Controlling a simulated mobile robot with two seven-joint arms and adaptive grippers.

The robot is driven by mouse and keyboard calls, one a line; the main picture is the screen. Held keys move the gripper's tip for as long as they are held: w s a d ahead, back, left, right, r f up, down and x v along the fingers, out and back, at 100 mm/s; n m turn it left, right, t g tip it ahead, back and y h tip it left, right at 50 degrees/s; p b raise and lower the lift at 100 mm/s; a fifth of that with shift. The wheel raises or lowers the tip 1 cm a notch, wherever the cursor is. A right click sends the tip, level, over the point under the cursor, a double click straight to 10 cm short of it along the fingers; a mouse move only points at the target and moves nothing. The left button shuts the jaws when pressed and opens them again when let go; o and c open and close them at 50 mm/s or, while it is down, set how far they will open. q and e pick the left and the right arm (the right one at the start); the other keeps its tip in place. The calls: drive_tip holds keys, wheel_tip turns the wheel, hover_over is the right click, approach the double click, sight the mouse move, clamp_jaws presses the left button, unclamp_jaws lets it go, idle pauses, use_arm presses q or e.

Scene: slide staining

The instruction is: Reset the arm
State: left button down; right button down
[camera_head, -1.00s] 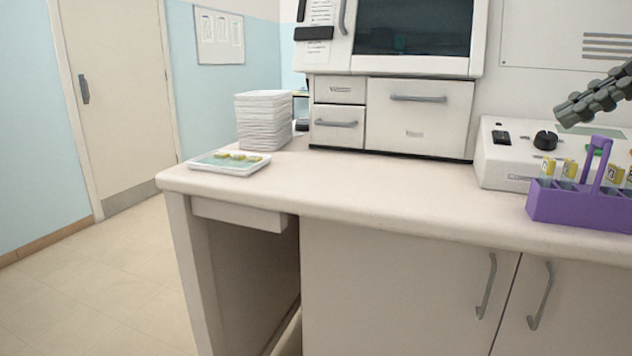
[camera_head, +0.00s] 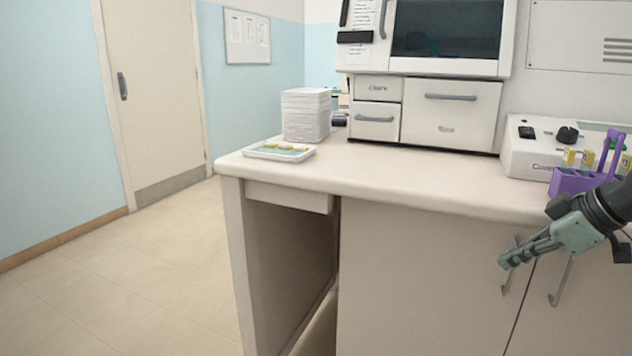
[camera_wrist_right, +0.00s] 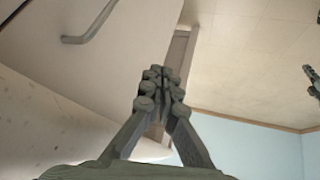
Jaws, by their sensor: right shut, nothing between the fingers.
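My right gripper (camera_head: 508,261) hangs at the right of the head view, in front of the cabinet doors and below the counter's front edge. Its fingers are together with nothing between them and point down and to the left. In the right wrist view the gripper's fingers (camera_wrist_right: 158,85) meet at the centre, also empty. My left gripper cannot be made out in the head view; a dark piece at the right edge of the wrist view (camera_wrist_right: 314,80) cannot be identified.
The purple rack (camera_head: 572,183) with yellow-labelled pieces stands at the counter's right, partly behind my arm. A white tray (camera_head: 262,154) with yellow-green pieces and a white stack (camera_head: 306,116) sit at the left end. The counter middle (camera_head: 420,172) is clear. Cabinet handles (camera_head: 562,282) are close to the gripper.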

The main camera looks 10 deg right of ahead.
drive_tip(key=s+a+f+m+g+h, duration=0.1)
drive_tip(key=s+a+f+m, duration=0.15)
drive_tip(key=f, duration=1.15)
drive_tip(key=s+a+f+m+g+h, duration=0.1)
drive_tip(key=s+a+f+m, duration=0.2)
drive_tip(key=f, duration=1.1)
use_arm(q)
wheel_tip(320, 180, up, 3)
drive_tip(key=shift+a+r, duration=0.15)
use_arm(e)
drive_tip(key=s+a+f+h, duration=0.1)
drive_tip(key=s+a+f, duration=0.3)
drive_tip(key=s+f, duration=0.3)
drive_tip(key=s+a+f+m+g+h, duration=0.1)
drive_tip(key=s+a+f, duration=0.3)
drive_tip(key=s, duration=0.5)
wheel_tip(320, 180, down, 3)
drive_tip(key=shift+s+a+r+h, duration=0.15)
drive_tip(key=shift+s+a+h, duration=0.2)
drive_tip(key=shift+h, duration=0.05)
